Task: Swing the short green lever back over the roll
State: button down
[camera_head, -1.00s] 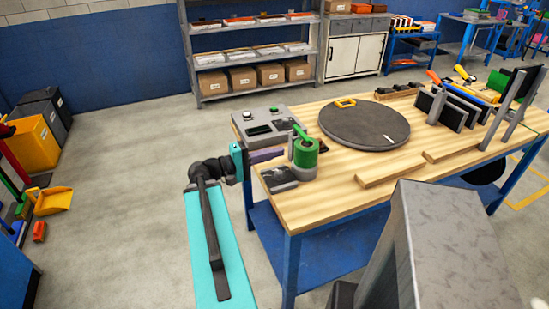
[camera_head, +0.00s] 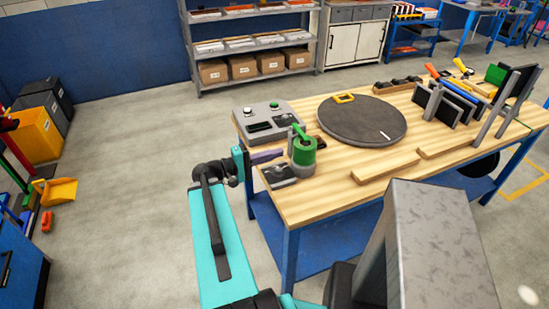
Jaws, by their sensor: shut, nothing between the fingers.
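The green roll (camera_head: 303,151) stands upright on a grey base near the left front corner of the wooden table (camera_head: 345,185). The short green lever (camera_head: 300,132) shows at the top of the roll, pointing up and to the left; whether it lies over the roll or beside it is hard to tell. My gripper (camera_head: 280,154) is at the table's left edge, just left of the roll. Its purple-grey fingers are shut and empty, pointing right towards the roll. I cannot tell whether the tips touch it.
A grey control panel (camera_head: 267,121) lies behind my gripper, and a small dark device (camera_head: 280,174) in front of it. A round dark turntable (camera_head: 362,125) is to the right. Wooden strips (camera_head: 385,165) and upright dark plates (camera_head: 440,108) stand further right.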

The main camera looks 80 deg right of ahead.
jog(key=shift+s+a+r+p, duration=0.15)
jog(key=shift+a+p, duration=0.25)
jog(key=shift+p, duration=1.25)
jog(key=shift+s+a+p, duration=0.15)
jog(key=shift+a+p, duration=0.2)
jog(key=shift+p, duration=1.3)
jog(key=shift+s+a+b, duration=0.2)
jog(key=shift+a+b, duration=0.5)
jog(key=shift+a, duration=0.6)
